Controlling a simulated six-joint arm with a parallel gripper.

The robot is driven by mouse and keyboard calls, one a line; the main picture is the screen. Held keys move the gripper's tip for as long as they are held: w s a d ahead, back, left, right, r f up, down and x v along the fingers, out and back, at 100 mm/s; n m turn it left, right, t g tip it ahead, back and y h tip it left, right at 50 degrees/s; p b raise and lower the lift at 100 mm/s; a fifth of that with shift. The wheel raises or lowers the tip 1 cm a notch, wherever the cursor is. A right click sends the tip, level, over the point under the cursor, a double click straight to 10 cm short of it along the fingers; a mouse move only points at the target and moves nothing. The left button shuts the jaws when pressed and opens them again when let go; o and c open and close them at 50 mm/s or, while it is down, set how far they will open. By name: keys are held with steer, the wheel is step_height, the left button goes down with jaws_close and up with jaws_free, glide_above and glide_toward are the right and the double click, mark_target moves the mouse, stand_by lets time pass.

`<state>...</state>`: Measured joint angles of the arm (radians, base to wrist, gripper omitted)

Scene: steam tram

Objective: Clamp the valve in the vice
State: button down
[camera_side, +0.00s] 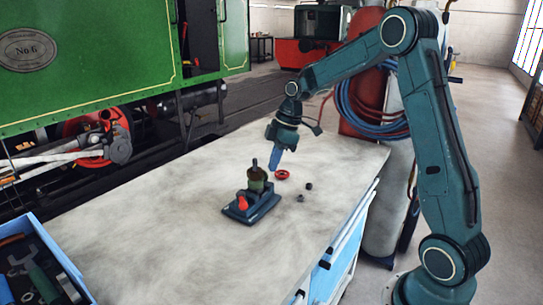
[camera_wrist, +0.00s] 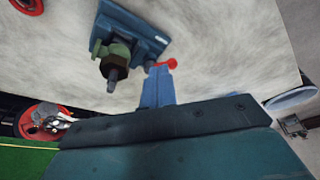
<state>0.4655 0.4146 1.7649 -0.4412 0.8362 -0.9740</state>
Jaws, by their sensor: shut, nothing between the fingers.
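The vice (camera_side: 240,212) is a small dark blue tool with a red handle, sitting on the bench; it also shows in the wrist view (camera_wrist: 148,38). The valve (camera_side: 257,182), olive green with a dark stem, stands upright at the vice; it also shows in the wrist view (camera_wrist: 116,52). I cannot tell how tightly the jaws hold it. My gripper (camera_side: 273,165) has blue fingers, shut and empty, pointing down above the bench just behind and right of the valve, apart from it. In the wrist view my fingers (camera_wrist: 159,75) overlap the picture near the red handle (camera_wrist: 170,64).
A red handwheel (camera_side: 282,175) and two small dark parts (camera_side: 309,186) (camera_side: 301,198) lie on the bench right of the vice. A blue tool tray (camera_side: 40,262) is at the front left. The bench (camera_side: 150,205) is clear left of the vice. A green locomotive (camera_side: 120,60) stands behind.

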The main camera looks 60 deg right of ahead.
mark_target(242, 201)
steer(key=x, duration=0.3)
steer(key=a+x, duration=0.1)
steer(key=x, duration=0.2)
steer(key=w+x, duration=0.1)
steer(key=x, duration=0.2)
steer(key=shift+w+a+f, duration=0.1)
steer(key=shift+w+a, duration=0.05)
steer(key=shift+a, duration=0.15)
steer(key=shift+w+a+f, duration=0.15)
steer(key=shift+w+a, duration=0.45)
steer(key=shift+a, duration=0.05)
